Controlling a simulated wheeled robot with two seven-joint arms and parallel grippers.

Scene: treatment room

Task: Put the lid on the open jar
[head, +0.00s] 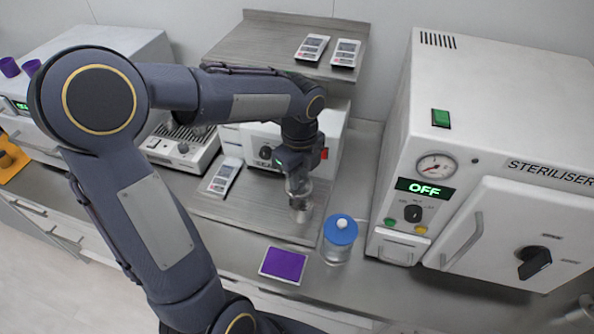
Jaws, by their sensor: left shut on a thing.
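A clear jar (336,257) stands on the counter, right of the purple square. A round blue lid (341,230) with a pale knob sits over its mouth; I cannot tell how well it is seated. My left gripper (299,204) is up and to the left of the jar in the picture, pointing down over the steel tray. It is shut on a small pale thing, mostly hidden by the fingers; I cannot tell what it is. A grey metallic part at the lower right edge may be my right gripper (579,311); its jaws are not clear.
A white steriliser (480,120) reading OFF stands close right of the jar. A purple square (284,264) lies at the counter's front. Handheld meters (312,47) lie on the steel shelf (262,40), and another meter (225,176) lies on the steel tray (270,228).

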